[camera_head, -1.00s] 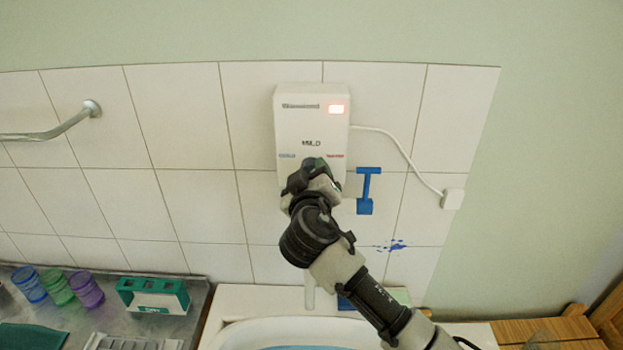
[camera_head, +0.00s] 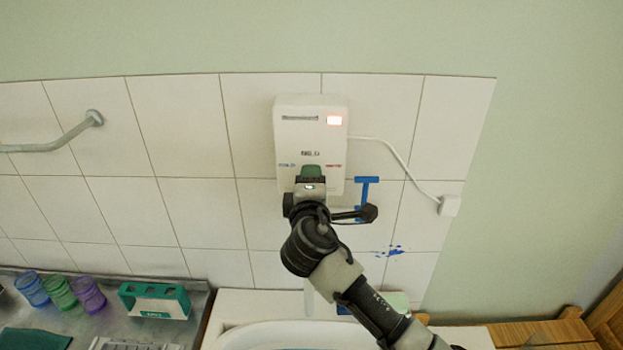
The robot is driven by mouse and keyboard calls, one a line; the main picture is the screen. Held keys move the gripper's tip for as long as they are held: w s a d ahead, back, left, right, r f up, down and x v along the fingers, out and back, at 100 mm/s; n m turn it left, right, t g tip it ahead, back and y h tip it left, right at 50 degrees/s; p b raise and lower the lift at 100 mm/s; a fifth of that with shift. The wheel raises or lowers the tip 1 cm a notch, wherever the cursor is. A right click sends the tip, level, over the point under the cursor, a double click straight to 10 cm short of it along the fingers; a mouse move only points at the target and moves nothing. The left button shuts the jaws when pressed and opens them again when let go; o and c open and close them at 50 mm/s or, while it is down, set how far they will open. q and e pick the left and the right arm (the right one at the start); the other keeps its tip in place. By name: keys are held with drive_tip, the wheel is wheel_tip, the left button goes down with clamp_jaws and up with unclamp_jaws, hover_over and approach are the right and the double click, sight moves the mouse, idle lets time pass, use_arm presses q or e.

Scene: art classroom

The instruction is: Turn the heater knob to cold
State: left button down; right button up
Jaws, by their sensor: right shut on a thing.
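The heater (camera_head: 312,131) is a white box on the tiled wall. My right gripper (camera_head: 312,181) is at the heater's lower front, shut on the knob. Only a green piece of the knob (camera_head: 312,171) shows above the gripper, so I cannot read where the knob points. My left gripper is not in view.
A white basin (camera_head: 240,338) stands below the heater. A blue squeegee-like tool (camera_head: 367,181) hangs right of my arm, and a white cable runs to a wall box (camera_head: 449,205). Cups (camera_head: 60,292) and a green holder (camera_head: 155,300) stand at lower left. A metal rail (camera_head: 70,134) is at left.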

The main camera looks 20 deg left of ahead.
drive_tip(key=n+p, duration=0.1)
drive_tip(key=n, duration=0.3)
drive_tip(key=shift+n, duration=0.3)
drive_tip(key=n, duration=0.5)
drive_tip(key=shift+p, duration=0.4)
drive_tip(key=shift+n, duration=0.3)
drive_tip(key=o, duration=0.9)
drive_tip(key=shift+a, duration=0.1)
drive_tip(key=shift+o, duration=0.2)
